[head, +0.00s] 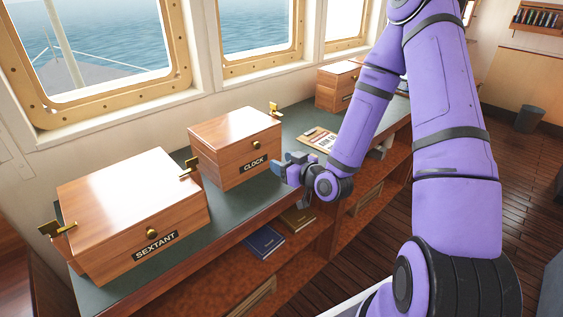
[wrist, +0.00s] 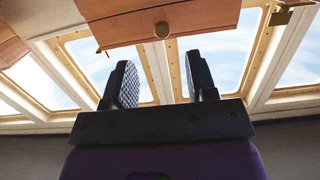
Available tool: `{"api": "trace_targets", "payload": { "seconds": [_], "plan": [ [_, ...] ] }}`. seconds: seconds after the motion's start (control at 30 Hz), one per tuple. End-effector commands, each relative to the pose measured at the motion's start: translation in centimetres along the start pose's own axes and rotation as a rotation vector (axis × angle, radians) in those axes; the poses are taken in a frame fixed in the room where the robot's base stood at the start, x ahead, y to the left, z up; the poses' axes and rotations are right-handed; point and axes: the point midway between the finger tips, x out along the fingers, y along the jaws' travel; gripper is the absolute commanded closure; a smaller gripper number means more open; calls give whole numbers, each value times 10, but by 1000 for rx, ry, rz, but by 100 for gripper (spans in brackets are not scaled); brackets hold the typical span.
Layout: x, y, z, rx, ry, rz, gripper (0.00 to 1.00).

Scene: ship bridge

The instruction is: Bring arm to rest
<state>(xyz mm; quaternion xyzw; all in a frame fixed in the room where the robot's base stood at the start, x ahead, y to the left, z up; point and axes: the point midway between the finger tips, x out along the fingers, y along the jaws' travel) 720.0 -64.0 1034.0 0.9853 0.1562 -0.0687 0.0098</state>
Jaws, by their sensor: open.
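My purple arm reaches in from the right in the head view. My gripper (head: 283,163) is at the front edge of the green-topped counter, just right of the wooden CLOCK box (head: 235,140). In the wrist view my gripper (wrist: 160,85) shows two dark fingers set apart with nothing between them. The CLOCK box's closed lid and brass knob show in the head view. A wooden box with a brass knob (wrist: 162,30) is above the fingers in the wrist view. I cannot tell from that view whether the fingers touch it.
The closed SEXTANT box (head: 130,205) stands at the near left of the counter (head: 225,215). A clipboard (head: 320,139) and another wooden box (head: 338,86) lie farther along. Books (head: 264,241) sit on the shelf below. A bin (head: 529,119) stands on the open wooden floor at right.

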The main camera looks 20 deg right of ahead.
Motion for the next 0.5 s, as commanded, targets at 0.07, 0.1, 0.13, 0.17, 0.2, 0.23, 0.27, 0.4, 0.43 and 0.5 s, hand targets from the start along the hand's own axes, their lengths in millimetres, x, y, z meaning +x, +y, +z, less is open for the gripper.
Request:
{"api": "trace_targets", "payload": {
  "seconds": [0.07, 0.1, 0.13, 0.17, 0.2, 0.23, 0.27, 0.4, 0.43, 0.5],
  "plan": [
    [0, 0, 0, 0, 0, 0, 48],
    [0, 0, 0, 0, 0, 0, 48],
    [0, 0, 0, 0, 0, 0, 48],
    [0, 0, 0, 0, 0, 0, 48],
    [0, 0, 0, 0, 0, 0, 48],
    [0, 0, 0, 0, 0, 0, 48],
    [0, 0, 0, 0, -1, -1, 48],
    [1, -1, -3, -18, -22, -7, 48],
    [2, -1, -5, -26, -33, -10, 48],
    [2, -1, -9, -49, -66, -16, 48]
  ]
}}
